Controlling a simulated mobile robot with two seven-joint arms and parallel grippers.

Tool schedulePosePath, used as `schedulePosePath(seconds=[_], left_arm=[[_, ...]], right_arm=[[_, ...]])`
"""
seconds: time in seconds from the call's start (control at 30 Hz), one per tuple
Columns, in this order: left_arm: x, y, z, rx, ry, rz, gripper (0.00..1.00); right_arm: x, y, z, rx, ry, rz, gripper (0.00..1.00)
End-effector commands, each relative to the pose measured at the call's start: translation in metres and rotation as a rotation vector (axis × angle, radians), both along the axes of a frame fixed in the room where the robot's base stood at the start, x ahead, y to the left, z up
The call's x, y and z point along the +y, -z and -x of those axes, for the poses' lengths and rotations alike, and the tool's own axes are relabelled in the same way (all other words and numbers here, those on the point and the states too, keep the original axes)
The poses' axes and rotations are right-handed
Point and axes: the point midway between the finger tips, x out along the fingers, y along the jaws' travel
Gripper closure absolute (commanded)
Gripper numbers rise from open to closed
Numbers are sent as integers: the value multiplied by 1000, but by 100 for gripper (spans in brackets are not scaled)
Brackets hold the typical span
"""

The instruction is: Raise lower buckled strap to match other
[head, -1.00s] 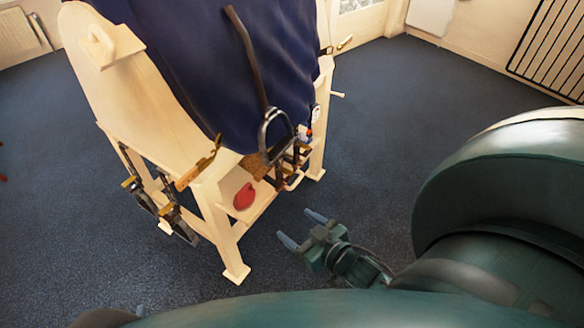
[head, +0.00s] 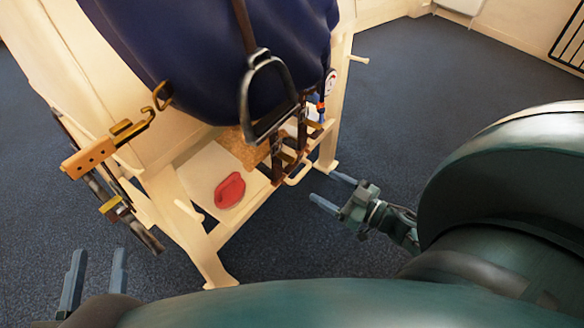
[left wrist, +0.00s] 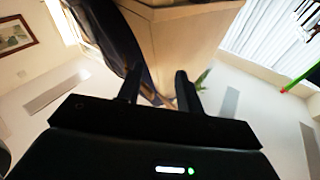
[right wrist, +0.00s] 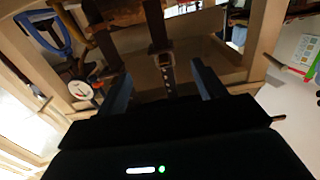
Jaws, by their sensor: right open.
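Dark brown straps (head: 303,135) with brass-coloured buckles hang at the right end of the wooden stand; which sits lower is hard to tell. In the right wrist view a brown strap with a buckle (right wrist: 162,58) and a row of holes appears between the fingertips, beyond them. My right gripper (head: 332,190) is open and empty, to the right of the stand; its fingers also show in the right wrist view (right wrist: 163,82). My left gripper (head: 94,278) is open and empty at the lower left, below the stand's near end; the left wrist view (left wrist: 159,88) shows its fingers apart.
A metal stirrup (head: 268,100) hangs in front of the dark blue cover (head: 190,50). A tan bar with a brass hook (head: 105,145) juts from the near end, with dark hanging straps (head: 145,237) below. A red object (head: 230,190) lies on the low shelf. Carpet around is clear.

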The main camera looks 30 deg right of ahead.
Motion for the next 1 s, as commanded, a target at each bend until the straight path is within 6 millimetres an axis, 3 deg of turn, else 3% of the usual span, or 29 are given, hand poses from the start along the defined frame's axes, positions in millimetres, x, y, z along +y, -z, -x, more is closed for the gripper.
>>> schedulePosePath(seconds=[0.3, 0.5, 0.7, 1.0], left_arm=[[-3, 4, 0, -3, 22, 48, 64], [-5, 4, 0, -7, 35, 71, 64], [-4, -5, -3, -56, 39, 70, 64], [-4, -9, -4, -73, 41, 68, 64]], right_arm=[[24, 1, -63, -7, 1, -2, 31], [35, 1, -94, -4, 2, -1, 31], [41, 0, -109, -1, 2, -1, 31], [42, -1, -111, -1, 2, 0, 31]])
